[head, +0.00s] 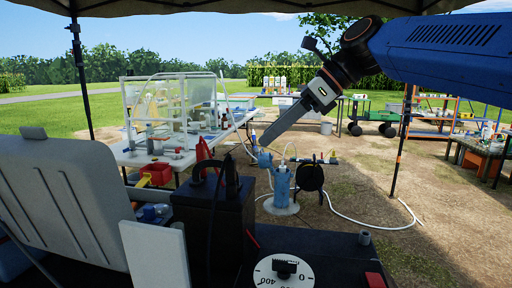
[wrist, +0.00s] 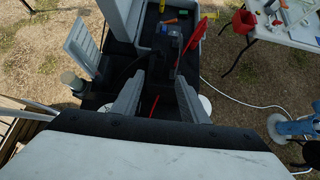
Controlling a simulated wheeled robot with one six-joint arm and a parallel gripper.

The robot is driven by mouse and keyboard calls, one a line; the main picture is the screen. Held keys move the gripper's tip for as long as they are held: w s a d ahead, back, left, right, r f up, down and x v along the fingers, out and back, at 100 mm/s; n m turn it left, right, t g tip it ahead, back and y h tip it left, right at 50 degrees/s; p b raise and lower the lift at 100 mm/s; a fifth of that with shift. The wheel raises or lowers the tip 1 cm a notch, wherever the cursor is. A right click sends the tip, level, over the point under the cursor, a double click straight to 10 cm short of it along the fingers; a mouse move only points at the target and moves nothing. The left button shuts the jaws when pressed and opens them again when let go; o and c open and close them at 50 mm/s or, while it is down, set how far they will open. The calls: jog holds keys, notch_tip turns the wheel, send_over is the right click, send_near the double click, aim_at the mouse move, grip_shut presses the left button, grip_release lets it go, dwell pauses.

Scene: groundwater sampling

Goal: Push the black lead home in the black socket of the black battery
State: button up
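The black battery (head: 190,205) stands on the dark deck in the lower middle of the head view. A black plug-like piece (head: 232,180) stands upright on its top at the right, and a dark cable (head: 213,215) hangs down its front. I cannot tell how deep any plug sits, and the black socket is not distinguishable. My gripper (head: 265,140) is in the air above and to the right of the battery, apart from it, pointing down-left. In the wrist view my gripper (wrist: 160,80) has its two fingers spread, with no object seen between them.
A red piece (head: 204,154) rises behind the battery. A grey panel (head: 70,195) stands left, a white dial (head: 284,271) lies front right. A table (head: 150,155) with equipment is beyond. A blue pump-like device (head: 281,183) and a black reel (head: 310,177) stand on the ground to the right.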

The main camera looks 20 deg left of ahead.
jog(key=shift+v, duration=2.75)
jog(key=shift+d, duration=0.1)
jog(key=s+d+f+n+t+h, duration=0.1)
jog(key=d+f+n+t+h, duration=0.15)
jog(key=d+f, duration=0.75)
jog(key=s+d+f+n+t+h, duration=0.15)
jog(key=d+f+n, duration=0.35)
jog(key=d, duration=0.9)
jog(key=s+d+f+n+t+h, duration=0.1)
jog(key=s+d+f+n, duration=0.1)
jog(key=s+d+f, duration=0.2)
jog(key=s+d+f+n+h, duration=0.2)
jog(key=s+d+f, duration=0.3)
jog(key=d+f, duration=0.4)
jog(key=s+d+f+n+t+h, duration=0.1)
jog(key=s+d+f+n+h, duration=0.1)
jog(key=s+d+f+n, duration=0.2)
jog(key=d+f, duration=0.3)
jog(key=f, duration=0.4)
jog(key=shift+s+d+t, duration=0.3)
